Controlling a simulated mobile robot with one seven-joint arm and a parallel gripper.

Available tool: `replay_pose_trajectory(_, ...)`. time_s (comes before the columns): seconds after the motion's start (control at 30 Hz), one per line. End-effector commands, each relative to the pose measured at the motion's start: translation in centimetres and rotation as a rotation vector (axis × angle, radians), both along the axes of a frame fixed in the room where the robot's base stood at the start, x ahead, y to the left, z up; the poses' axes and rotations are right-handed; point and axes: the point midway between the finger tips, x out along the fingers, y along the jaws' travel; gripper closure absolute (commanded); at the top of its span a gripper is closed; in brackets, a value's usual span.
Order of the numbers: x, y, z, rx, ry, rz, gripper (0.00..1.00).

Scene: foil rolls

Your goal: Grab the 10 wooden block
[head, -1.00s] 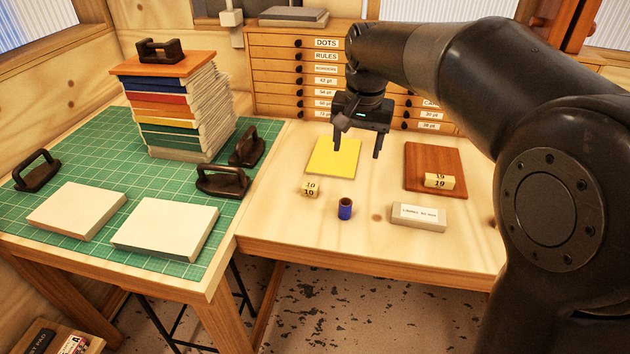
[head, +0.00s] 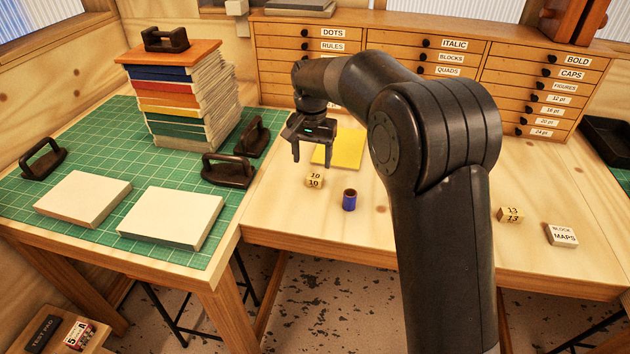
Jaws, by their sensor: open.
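The wooden block marked 10 (head: 314,181) is a small pale cube on the light wooden table, with the number on its top and front. My gripper (head: 311,160) is open and empty, fingers pointing down, above and just behind the 10 block in the picture. It is apart from the block.
A blue foil roll (head: 349,200) stands close to the right of the 10 block. A yellow sheet (head: 345,150) lies behind. Dark handled weights (head: 228,170) stand on the green mat (head: 110,145). Drawers (head: 450,60) close off the back.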

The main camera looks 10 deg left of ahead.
Motion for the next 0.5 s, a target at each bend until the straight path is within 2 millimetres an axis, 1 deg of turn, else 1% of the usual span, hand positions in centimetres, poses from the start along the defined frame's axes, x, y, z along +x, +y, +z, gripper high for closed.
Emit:
replay_pose_trajectory(0.13, 0.0, -0.3, -1.4, -0.001, 0.002, 0.000, 0.36)
replay_pose_trajectory(0.27, -0.1, -0.9, -3.4, -0.002, 0.003, 0.000, 0.36)
replay_pose_trajectory(0.33, -0.1, -0.8, -4.4, -0.001, 0.002, 0.001, 0.36)
replay_pose_trajectory(0.4, -0.1, -0.8, -5.0, 0.000, 0.001, 0.000, 0.36)
replay_pose_trajectory(0.5, -0.1, -0.8, -5.4, 0.000, 0.000, 0.000, 0.36)
